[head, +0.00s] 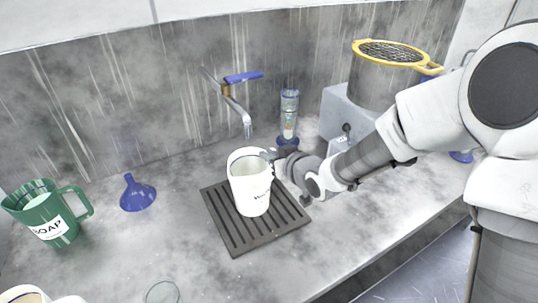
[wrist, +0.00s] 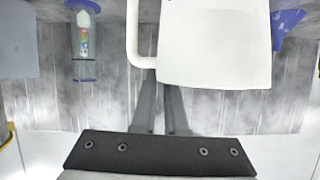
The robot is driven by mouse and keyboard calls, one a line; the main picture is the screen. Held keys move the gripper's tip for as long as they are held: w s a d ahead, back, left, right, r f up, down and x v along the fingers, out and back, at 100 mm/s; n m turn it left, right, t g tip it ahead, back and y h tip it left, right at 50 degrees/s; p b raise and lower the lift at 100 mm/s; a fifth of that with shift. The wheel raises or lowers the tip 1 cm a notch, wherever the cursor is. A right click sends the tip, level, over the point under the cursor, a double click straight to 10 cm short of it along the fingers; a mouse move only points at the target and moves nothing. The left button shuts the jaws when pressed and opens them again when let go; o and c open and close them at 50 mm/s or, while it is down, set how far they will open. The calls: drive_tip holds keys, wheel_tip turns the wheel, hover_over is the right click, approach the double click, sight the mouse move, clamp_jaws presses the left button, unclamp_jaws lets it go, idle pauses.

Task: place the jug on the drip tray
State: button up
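The white jug (head: 250,185), with dark lettering, stands upright over the middle of the dark slatted drip tray (head: 275,229) in the head view. Its base appears to be on the slats, though a small gap cannot be ruled out. My gripper (head: 277,157) reaches from the right to the jug's upper handle side. In the wrist view the white jug (wrist: 213,45) fills the upper middle, its handle on its left. The two grey fingers of my gripper (wrist: 160,88) are close together at the handle's end by the rim; the jug partly hides their tips. They appear shut on the handle.
A tap (head: 235,105) with a blue lever juts from the wall behind the tray. A blue funnel (head: 137,195) and green SOAP jug (head: 48,215) are left. A glass (head: 162,293) is at the front.

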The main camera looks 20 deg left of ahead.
drive_tip(key=shift+o, duration=1.3)
drive_tip(key=shift+r, duration=0.1)
drive_tip(key=shift+s+r, duration=0.1)
drive_tip(key=shift+r, duration=0.05)
drive_tip(key=p+v, duration=0.1)
drive_tip(key=v, duration=1)
drive_tip(key=shift+s+d+p, duration=0.3)
drive_tip(key=shift+p, duration=0.1)
drive_tip(key=shift+r, duration=0.1)
